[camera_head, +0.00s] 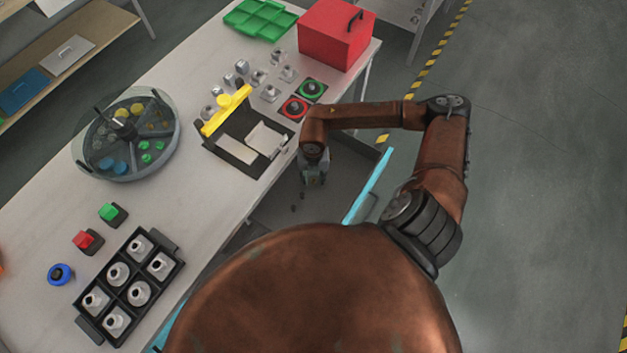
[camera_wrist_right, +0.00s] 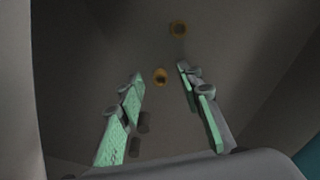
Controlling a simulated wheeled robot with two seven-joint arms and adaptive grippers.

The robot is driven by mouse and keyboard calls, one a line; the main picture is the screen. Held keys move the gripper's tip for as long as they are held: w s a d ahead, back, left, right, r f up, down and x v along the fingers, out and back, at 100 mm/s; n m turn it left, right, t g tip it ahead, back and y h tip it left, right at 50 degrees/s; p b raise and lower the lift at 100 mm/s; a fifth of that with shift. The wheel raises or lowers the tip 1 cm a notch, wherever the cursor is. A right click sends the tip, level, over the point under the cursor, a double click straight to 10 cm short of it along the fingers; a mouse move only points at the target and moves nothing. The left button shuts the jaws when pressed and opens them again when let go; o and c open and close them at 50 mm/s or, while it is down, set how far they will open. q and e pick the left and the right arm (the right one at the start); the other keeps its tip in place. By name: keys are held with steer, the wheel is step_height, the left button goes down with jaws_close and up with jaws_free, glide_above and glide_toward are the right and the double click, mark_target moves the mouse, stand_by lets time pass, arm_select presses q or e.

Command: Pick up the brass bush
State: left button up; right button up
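My right gripper (camera_head: 313,182) points down into a grey tank (camera_head: 345,190) beside the table. Its two green-padded fingers are apart with nothing held between them. I cannot tell how far the fingertips are above the bush. In the head view two small dark specks lie on the tank floor, too small to identify. My left gripper is out of view.
The tank has a light-blue edge (camera_head: 368,186) on its right. The table (camera_head: 215,200) beside it holds a black tray with a yellow handle (camera_head: 227,108), a round divided dish (camera_head: 125,133), a red box (camera_head: 336,34) and a black rack of white parts (camera_head: 128,284).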

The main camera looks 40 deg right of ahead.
steer(key=shift+c, duration=0.5)
jaws_close()
steer(key=shift+r, duration=0.1)
